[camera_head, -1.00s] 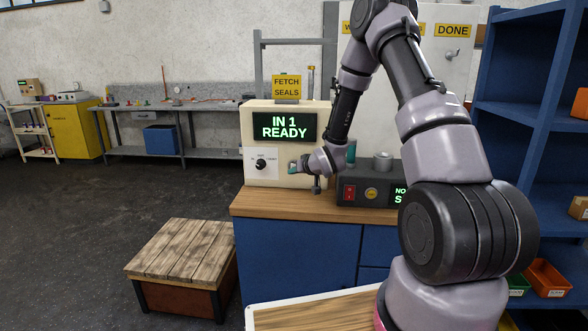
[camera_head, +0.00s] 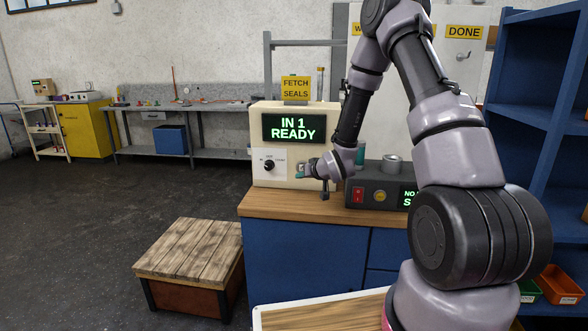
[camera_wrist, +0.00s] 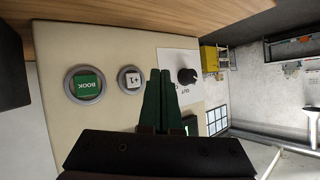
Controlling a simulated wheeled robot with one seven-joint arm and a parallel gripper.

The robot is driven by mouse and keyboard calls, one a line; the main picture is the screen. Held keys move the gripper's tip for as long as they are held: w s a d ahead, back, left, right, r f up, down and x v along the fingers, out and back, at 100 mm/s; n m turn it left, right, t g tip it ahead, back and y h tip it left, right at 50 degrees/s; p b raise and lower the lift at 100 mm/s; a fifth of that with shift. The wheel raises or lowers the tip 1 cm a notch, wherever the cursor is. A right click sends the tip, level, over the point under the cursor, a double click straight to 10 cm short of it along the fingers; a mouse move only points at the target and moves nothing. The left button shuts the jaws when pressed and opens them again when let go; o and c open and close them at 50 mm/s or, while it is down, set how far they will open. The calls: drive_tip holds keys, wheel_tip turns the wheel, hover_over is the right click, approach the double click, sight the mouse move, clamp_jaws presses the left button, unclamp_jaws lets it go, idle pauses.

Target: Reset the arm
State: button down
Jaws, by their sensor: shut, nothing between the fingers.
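My gripper (camera_head: 301,174) is at the front of the cream control box (camera_head: 256,150), to the right of its black knob (camera_head: 269,165). In the wrist view the two green fingers of my gripper (camera_wrist: 159,72) are together with nothing between them. They point across the cream panel, between the black knob (camera_wrist: 187,76) and a white "+1" button (camera_wrist: 131,79). A green "BOOK" button (camera_wrist: 86,83) lies farther left. I cannot tell whether the fingertips touch the panel. The screen (camera_head: 292,128) reads "IN 1 READY".
The box stands on a wooden-topped blue cabinet (camera_head: 303,257). A dark grey box (camera_head: 371,190) with a red switch stands right of my gripper. A blue shelf (camera_head: 537,110) is at the right. A wooden-topped crate (camera_head: 190,250) stands on the floor, with open floor to the left.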

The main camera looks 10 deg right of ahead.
drive_tip(key=s+d+r+m+g+h, duration=0.1)
drive_tip(key=s+d+r, duration=0.1)
drive_tip(key=s+r, duration=0.35)
drive_tip(key=s+d+r+m+h, duration=0.1)
drive_tip(key=s+d+r, duration=0.15)
drive_tip(key=r, duration=0.65)
drive_tip(key=s+d+r+m+g+h, duration=0.1)
drive_tip(key=s+d+r, duration=0.25)
drive_tip(key=r, duration=0.45)
drive_tip(key=s+a+r+m+g, duration=0.1)
drive_tip(key=s+r, duration=0.3)
drive_tip(key=s, duration=0.9)
drive_tip(key=s+a+r+m+g+y, duration=0.1)
drive_tip(key=s+r, duration=0.4)
drive_tip(key=s, duration=0.7)
drive_tip(key=shift+s+g, duration=0.3)
drive_tip(key=shift+s, duration=0.05)
